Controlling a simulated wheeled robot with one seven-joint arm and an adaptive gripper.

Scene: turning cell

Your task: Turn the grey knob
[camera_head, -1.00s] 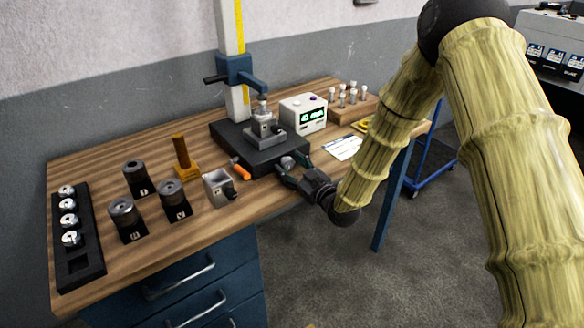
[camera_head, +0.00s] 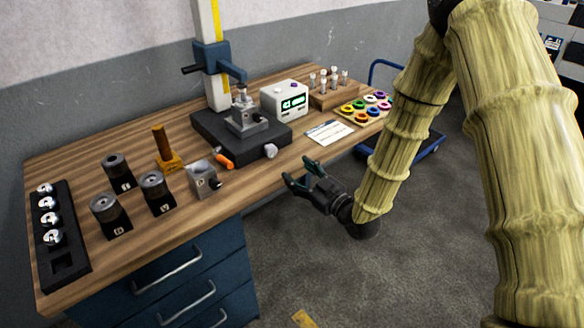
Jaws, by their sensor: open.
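The grey knob (camera_head: 270,150) sits on the front of the black base (camera_head: 205,128) of the measuring stand on the wooden bench. It looks pale and rounded and is fully in view. How far it is turned cannot be told. My gripper (camera_head: 297,169) is open and empty, at the right of the knob and nearer the camera. Its dark green fingers point toward the bench's front edge, with a visible gap to the knob.
An orange-handled tool (camera_head: 223,159) and a grey block with a black knob (camera_head: 203,178) are left of the knob. A white display box (camera_head: 283,99) stands behind. A white card (camera_head: 330,132) and a tray of coloured rings (camera_head: 365,118) lie to the right. Floor in front is open.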

